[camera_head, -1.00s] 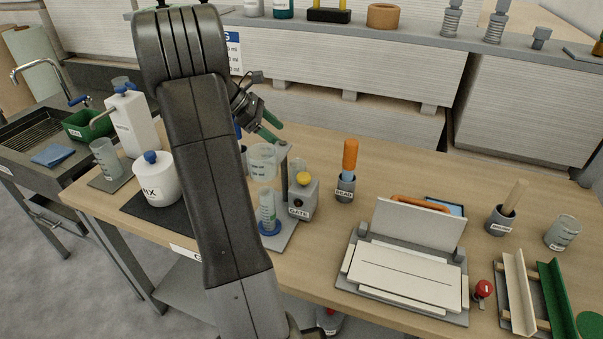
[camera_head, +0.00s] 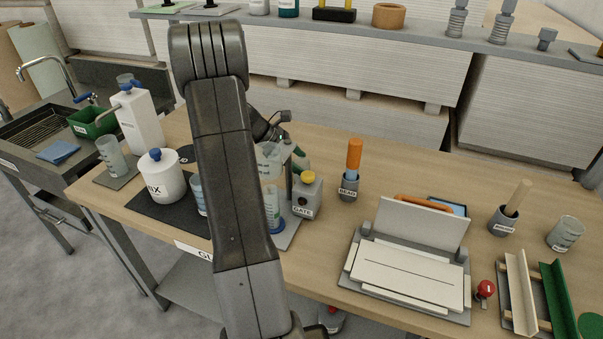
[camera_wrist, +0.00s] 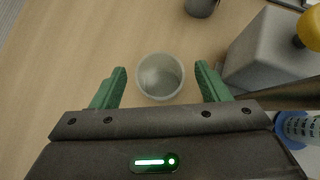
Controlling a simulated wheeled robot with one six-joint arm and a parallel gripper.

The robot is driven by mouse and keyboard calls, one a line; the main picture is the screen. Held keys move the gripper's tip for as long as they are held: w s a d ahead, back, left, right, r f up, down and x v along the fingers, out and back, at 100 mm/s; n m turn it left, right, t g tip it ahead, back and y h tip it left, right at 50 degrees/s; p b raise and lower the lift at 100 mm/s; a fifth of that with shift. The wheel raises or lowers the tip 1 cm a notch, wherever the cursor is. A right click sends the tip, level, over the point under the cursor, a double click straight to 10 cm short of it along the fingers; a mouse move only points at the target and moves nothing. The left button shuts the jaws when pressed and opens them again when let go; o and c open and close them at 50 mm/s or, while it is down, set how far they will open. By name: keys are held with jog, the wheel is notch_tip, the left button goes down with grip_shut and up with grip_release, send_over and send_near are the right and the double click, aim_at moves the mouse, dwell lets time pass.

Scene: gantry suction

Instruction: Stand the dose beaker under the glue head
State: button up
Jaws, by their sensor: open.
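A clear, empty-looking beaker (camera_wrist: 160,77) stands upright on the wood table in the wrist view. My gripper (camera_wrist: 165,80) is open, with one green finger at each side of this beaker and gaps on both sides. In the head view my gripper's green fingers (camera_head: 301,158) show behind the gate stand; the beaker there is hidden. A clear hopper (camera_head: 270,162) sits above a graduated cylinder (camera_head: 272,205) with a blue base, partly covered by my arm. I cannot tell for sure which part is the glue head.
A grey gate block (camera_head: 307,195) with a yellow knob stands close right of my gripper; it also shows in the wrist view (camera_wrist: 270,50). A brush cup (camera_head: 348,188) is farther right. A white pot (camera_head: 160,180) and a white dispenser (camera_head: 138,122) stand left.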

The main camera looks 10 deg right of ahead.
jog(key=shift+c, duration=0.2)
jog(key=c, duration=1.2)
